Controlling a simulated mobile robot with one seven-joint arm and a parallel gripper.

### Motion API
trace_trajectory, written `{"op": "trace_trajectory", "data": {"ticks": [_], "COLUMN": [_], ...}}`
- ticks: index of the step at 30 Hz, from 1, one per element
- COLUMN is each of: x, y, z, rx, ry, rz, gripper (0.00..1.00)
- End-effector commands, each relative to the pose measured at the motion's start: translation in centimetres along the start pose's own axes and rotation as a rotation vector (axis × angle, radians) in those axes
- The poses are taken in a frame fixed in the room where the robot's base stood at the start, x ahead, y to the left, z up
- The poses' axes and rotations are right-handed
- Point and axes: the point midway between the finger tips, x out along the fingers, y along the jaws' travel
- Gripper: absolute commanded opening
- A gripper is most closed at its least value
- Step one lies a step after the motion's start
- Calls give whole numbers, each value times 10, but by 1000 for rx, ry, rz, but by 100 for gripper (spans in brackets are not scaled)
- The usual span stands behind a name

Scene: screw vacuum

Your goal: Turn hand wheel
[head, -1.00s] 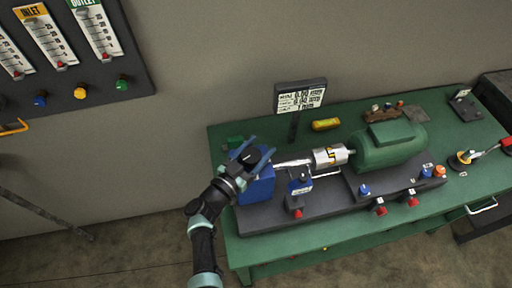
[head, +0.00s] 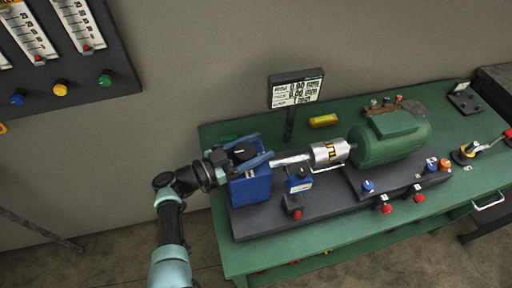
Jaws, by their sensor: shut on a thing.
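The hand wheel (head: 241,151) appears as a dark round knob on top of the blue block (head: 251,187) at the left end of the dark machine base. My gripper (head: 248,152) reaches in from the left, one blue finger on the far side of the knob and one on the near side. It is shut on the dark knob. The fingers hide part of the knob's sides.
A silver shaft with a coupling (head: 328,154) runs right to a green motor (head: 390,138). A display panel (head: 296,90) rises behind. The green table (head: 330,240) has a clear front strip.

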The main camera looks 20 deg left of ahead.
Motion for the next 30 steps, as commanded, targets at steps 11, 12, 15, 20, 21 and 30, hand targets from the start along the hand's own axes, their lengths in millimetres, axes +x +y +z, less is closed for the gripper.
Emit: {"op": "trace_trajectory", "data": {"ticks": [11, 12, 15, 20, 21, 30], "x": [-1, -1, -1, -1, -2, -46], "y": [-2, -1, -1, 0, -1, -2], "z": [-2, -2, -1, 0, 0, 1], "rx": [2, 1, 1, 0, 0, 1], "ry": [2, 2, 1, 0, 0, 0], "rz": [-4, -3, -3, -2, -3, -9], "gripper": [89, 95, 95, 95, 95, 95]}}
